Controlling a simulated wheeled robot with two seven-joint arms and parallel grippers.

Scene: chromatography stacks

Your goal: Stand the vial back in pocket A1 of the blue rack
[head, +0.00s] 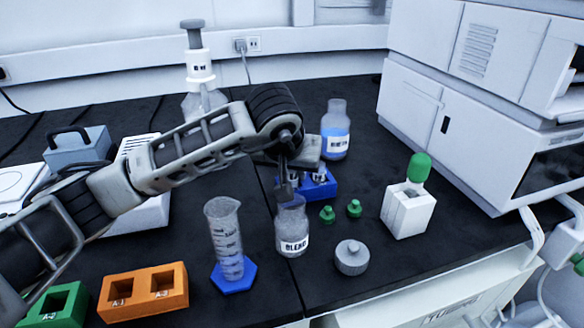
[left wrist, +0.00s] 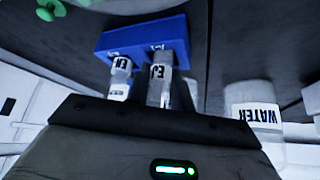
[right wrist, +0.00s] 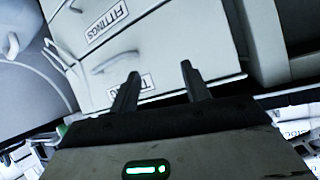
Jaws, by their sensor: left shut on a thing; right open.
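The blue rack (head: 320,190) stands behind the clear BLEND bottle in the head view, partly hidden by my left gripper (head: 286,190). In the left wrist view the rack (left wrist: 143,38) is at the top, with two labelled vials against it. One vial (left wrist: 160,86) is in the middle, in line with my left gripper, which is shut on it. The other vial (left wrist: 121,78) is just left of it. I cannot tell whether the held vial's base is inside a pocket. My right gripper (right wrist: 160,85) is open and empty, facing drawers.
The BLEND bottle (head: 292,235) stands close in front of the gripper. A graduated cylinder (head: 226,240) is to its left, a grey cap (head: 352,257) and green caps (head: 354,208) to its right. The WATER bottle (left wrist: 255,108) is right of the vials. Drawers (right wrist: 140,45) face the right wrist.

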